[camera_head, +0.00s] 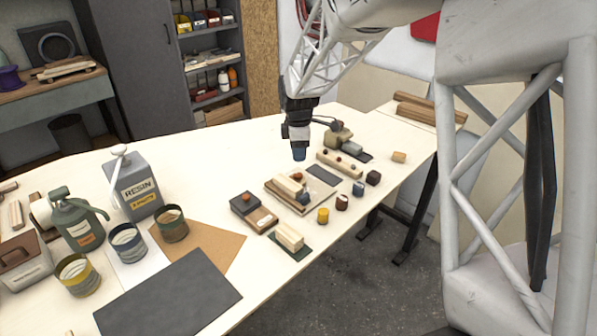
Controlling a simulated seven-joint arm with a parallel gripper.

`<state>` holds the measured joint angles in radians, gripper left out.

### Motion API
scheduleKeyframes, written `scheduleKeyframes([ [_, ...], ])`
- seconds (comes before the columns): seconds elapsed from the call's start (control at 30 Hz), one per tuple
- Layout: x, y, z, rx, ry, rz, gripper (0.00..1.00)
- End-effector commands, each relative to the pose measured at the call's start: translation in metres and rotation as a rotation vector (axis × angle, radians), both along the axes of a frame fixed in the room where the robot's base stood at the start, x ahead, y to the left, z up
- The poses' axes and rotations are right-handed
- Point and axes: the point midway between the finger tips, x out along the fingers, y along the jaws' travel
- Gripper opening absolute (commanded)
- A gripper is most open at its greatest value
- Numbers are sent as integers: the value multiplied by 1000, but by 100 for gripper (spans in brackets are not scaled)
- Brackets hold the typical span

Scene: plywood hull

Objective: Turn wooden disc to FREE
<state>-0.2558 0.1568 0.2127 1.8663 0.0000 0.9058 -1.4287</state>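No disc with a readable FREE mark shows; the parts are too small to read. Small round reddish-brown pieces that could be the wooden disc sit on a dark box (246,203) and on a long wooden block (345,167). Another shows by a pale block on a wooden board (283,195). I cannot tell which one is the disc. My gripper (299,152) points down over the table, behind the wooden board and left of the long block. A blue piece shows at its tip; I cannot tell whether it is held or whether the fingers are open.
The pale table (220,155) is clear behind and left of my gripper. Small coloured pieces, including a yellow cylinder (323,216), line the front edge. A resin can (137,186), a green sprayer (76,222) and several tins stand at left. A dark mat (168,297) lies in front.

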Motion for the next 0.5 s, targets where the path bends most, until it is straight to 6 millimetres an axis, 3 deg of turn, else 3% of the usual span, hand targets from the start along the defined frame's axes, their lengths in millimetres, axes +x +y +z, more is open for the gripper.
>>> scheduleKeyframes([
  [0.27, 0, 0, -15, 0, 2, -1, 40],
  [0.5, 0, 0, -43, 0, 2, -1, 40],
])
